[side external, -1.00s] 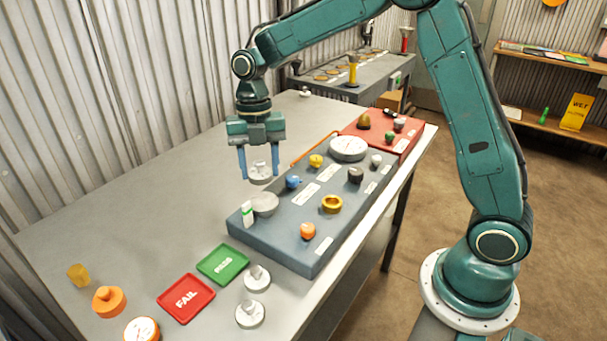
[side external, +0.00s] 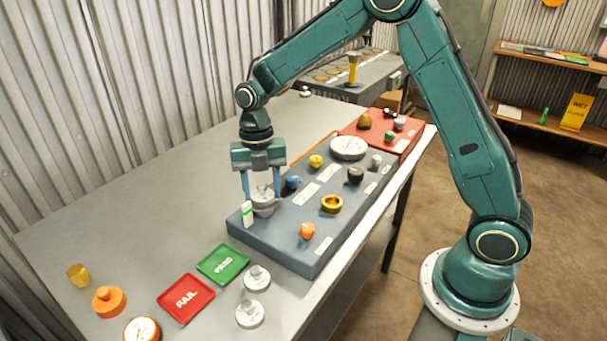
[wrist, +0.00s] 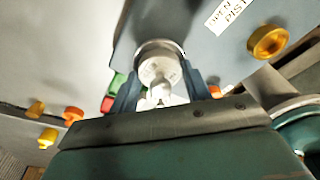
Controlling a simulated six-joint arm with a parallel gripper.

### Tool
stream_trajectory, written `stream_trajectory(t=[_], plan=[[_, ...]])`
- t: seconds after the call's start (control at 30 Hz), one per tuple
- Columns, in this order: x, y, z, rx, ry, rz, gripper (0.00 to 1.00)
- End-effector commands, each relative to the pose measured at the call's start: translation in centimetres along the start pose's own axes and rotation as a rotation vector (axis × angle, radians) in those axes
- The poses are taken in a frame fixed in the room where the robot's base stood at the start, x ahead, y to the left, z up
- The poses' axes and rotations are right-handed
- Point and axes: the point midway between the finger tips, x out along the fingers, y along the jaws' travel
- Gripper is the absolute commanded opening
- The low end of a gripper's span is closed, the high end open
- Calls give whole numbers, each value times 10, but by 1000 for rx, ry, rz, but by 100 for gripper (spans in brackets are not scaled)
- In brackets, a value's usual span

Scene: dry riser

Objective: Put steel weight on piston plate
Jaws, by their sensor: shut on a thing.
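The steel weight (side external: 262,192) is a pale disc with a knob. My gripper (side external: 262,196) is shut on it, and the blue fingers point straight down on either side. The weight also shows between the fingers in the wrist view (wrist: 160,72). The piston plate (side external: 264,209) is a round grey disc at the left end of the blue-grey panel. The weight is directly over the plate and appears to touch it; a small gap cannot be ruled out. In the wrist view the plate's rim (wrist: 157,44) shows around the weight.
A white-and-green vial (side external: 247,214) stands close beside the plate. The panel (side external: 285,245) carries a blue knob (side external: 293,182), a brass ring (side external: 332,204) and a gauge (side external: 348,147). Two more weights (side external: 257,278) (side external: 250,314) and green and red trays (side external: 222,264) (side external: 186,298) lie in front.

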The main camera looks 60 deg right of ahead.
Motion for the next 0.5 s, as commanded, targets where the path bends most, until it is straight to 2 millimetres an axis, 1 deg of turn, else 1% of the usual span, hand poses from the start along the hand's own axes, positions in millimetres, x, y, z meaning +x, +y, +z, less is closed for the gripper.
stream_trajectory(t=[0.27, 0.3, 0.37, 0.4, 0.5], plan=[[3, 0, 1, 0, -1, 1, 19], [2, 0, 0, 0, -1, 1, 55], [2, 0, 0, 0, 0, 1, 67], [2, 0, 0, 0, 0, 1, 69], [2, 0, 0, 0, 0, 1, 69]])
